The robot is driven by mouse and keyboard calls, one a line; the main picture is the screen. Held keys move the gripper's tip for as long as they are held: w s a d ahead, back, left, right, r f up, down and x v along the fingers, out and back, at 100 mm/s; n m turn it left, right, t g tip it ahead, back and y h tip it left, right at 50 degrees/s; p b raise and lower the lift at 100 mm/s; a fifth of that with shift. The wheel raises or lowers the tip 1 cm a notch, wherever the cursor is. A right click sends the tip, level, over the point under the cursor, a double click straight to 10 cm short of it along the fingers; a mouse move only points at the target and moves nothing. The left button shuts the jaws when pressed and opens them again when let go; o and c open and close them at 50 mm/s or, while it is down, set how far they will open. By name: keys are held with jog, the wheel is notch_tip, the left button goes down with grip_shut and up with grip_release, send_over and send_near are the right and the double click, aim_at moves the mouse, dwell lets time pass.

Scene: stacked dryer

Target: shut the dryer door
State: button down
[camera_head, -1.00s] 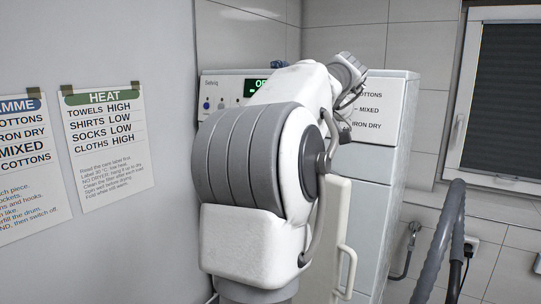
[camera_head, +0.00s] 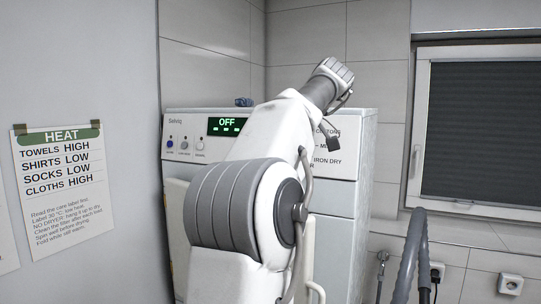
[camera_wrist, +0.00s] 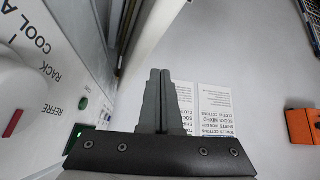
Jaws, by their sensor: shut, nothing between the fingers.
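The white dryer (camera_head: 340,215) stands in the corner, its panel display (camera_head: 223,126) reading OFF. A cream panel, seemingly the door (camera_head: 176,235), shows left of my arm. Another cream strip with a handle (camera_head: 317,291) shows low to the right of my arm, seemingly its free edge; it appears to stand out from the front. My arm hides most of the door, so its angle is unclear. In the wrist view my gripper (camera_wrist: 160,72) is shut and empty, beside the control panel (camera_wrist: 45,75) with its knob. I cannot tell whether it touches the door.
A wall with a HEAT notice (camera_head: 62,190) is close on the left. A grey rail or hose (camera_head: 410,255) rises at the lower right, near wall sockets (camera_head: 510,283). A window with a dark blind (camera_head: 480,130) is at the right. An orange object (camera_wrist: 301,126) shows in the wrist view.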

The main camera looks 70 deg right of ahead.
jog(key=shift+v, duration=1.95)
